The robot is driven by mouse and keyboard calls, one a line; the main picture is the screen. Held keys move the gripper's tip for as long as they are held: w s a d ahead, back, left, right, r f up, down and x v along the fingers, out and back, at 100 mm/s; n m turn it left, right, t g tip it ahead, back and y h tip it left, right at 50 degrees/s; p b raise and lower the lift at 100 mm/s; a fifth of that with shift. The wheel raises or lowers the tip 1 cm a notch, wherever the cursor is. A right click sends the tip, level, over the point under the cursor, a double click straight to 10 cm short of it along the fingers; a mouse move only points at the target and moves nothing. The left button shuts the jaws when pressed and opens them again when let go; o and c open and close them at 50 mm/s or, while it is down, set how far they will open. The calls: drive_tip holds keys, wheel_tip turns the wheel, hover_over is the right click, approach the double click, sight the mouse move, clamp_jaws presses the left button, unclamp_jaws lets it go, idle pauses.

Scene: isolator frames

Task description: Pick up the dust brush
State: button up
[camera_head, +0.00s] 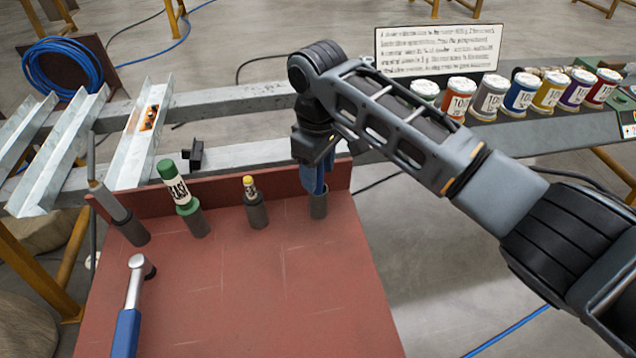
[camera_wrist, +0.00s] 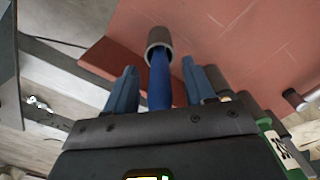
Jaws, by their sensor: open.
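A blue handle (camera_wrist: 160,82), seemingly the dust brush, stands in a grey cup (camera_wrist: 158,38) in the wrist view. Its lower end is inside the cup, and I see no bristles. My gripper (camera_wrist: 160,88) is open, with one blue finger on each side of the handle and a gap visible on both sides. In the head view, my gripper (camera_head: 316,176) points down over the rightmost grey cup (camera_head: 318,206) on the red board. There the handle is hard to tell from the blue fingers.
On the red board (camera_head: 270,300) stand a green marker-like tube (camera_head: 175,186), a yellow-topped item (camera_head: 249,184) and a grey rod tool (camera_head: 103,195), each in a cup. A blue-handled wrench (camera_head: 130,310) lies front left. Several paint jars (camera_head: 521,93) stand right, near a sign (camera_head: 440,50).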

drive_tip(key=shift+f, duration=0.3)
drive_tip(key=shift+c, duration=0.3)
clamp_jaws()
